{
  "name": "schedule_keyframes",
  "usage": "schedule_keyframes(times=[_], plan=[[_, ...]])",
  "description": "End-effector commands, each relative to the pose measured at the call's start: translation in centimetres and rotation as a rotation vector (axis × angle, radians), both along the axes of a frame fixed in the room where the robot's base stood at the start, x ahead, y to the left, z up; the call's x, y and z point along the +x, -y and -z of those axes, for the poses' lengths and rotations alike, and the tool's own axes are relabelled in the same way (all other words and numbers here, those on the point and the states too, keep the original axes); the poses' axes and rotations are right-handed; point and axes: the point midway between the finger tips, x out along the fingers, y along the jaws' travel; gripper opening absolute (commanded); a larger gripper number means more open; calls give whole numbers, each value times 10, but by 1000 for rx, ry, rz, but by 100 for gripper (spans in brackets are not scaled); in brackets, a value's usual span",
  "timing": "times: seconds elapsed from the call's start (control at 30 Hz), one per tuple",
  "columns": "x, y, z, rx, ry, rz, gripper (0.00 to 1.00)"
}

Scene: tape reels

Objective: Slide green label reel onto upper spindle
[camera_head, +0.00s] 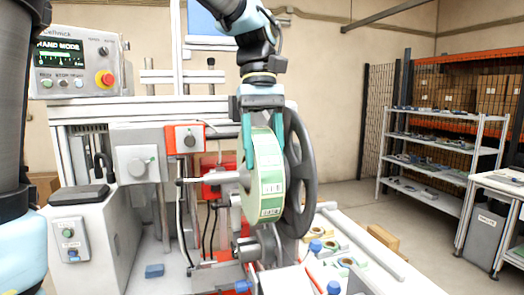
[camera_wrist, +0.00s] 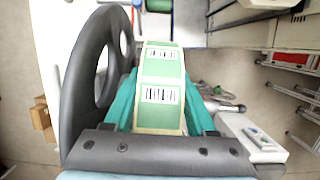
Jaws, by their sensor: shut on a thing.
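The green label reel (camera_head: 268,172) stands upright on edge, with white barcode labels on its rim; it also shows in the wrist view (camera_wrist: 160,90). My gripper (camera_head: 263,130) is above it, its teal fingers shut on the reel's two sides; in the wrist view the fingers (camera_wrist: 161,108) flank the reel. A grey rod (camera_head: 215,180), seemingly the upper spindle, meets the middle of the reel's left face. Whether it passes through the core is hidden. A large dark spoked disc (camera_head: 297,165) stands close on the reel's right; in the wrist view it is on the left (camera_wrist: 82,85).
A grey roller (camera_head: 262,245) sits below the reel. A red block (camera_head: 185,139) and a control box (camera_head: 78,62) are at left. Small blue-capped parts (camera_head: 316,246) lie on the bench at lower right. Shelves (camera_head: 440,140) stand far right, beyond open floor.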

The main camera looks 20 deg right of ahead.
Motion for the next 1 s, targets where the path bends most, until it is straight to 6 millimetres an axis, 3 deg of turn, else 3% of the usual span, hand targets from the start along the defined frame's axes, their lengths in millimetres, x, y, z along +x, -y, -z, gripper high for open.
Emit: schedule_keyframes(times=[0.07,0.1,0.37,0.73,1.0], plan=[[0,0,-1,-2,2,1,0],[0,0,-1,-2,2,1,61],[0,0,-1,0,1,0,90],[2,0,-5,1,-1,0,91],[13,2,-49,-3,3,-1,91]])
